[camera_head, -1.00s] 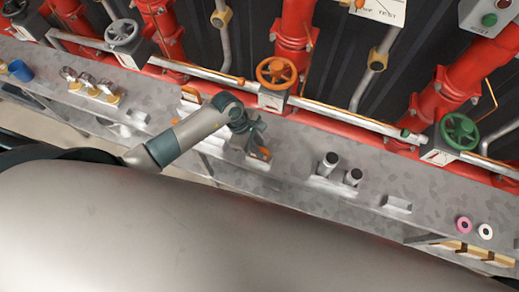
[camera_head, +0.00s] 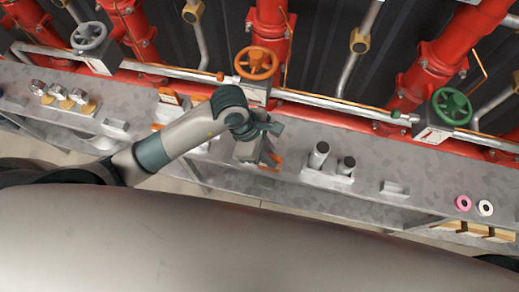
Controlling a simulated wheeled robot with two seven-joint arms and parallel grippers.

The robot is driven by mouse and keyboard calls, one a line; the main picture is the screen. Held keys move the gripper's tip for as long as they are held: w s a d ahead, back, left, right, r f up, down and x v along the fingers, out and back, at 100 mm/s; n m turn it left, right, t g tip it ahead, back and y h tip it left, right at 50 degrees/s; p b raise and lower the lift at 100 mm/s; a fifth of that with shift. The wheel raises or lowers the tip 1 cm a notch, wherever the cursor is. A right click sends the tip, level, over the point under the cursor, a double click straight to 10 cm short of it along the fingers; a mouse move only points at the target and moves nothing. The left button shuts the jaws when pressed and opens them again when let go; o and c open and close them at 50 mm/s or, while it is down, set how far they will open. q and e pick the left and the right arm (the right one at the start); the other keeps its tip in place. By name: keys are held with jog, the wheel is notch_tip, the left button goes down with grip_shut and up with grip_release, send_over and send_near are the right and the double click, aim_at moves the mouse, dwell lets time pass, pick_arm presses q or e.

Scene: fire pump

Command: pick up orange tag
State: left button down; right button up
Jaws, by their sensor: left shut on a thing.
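The orange tag (camera_head: 276,163) shows at the fingertips of my left gripper (camera_head: 267,160), above the grey shelf, right of the middle of the head view. My left gripper is shut on it, and the fingers hide part of the tag. My left arm reaches in from the left. My right gripper does not show.
Another orange tag (camera_head: 170,96) stands in a holder to the left. Two grey cylinders (camera_head: 318,155) stand on the shelf (camera_head: 365,160) just right of my gripper. An orange valve wheel (camera_head: 256,63) and a green one (camera_head: 452,106) are behind, with red pipes.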

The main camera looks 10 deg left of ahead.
pick_arm(q)
jog(key=shift+s+d+r, duration=0.35)
jog(key=shift+d+r, duration=0.05)
jog(key=shift+d, duration=0.1)
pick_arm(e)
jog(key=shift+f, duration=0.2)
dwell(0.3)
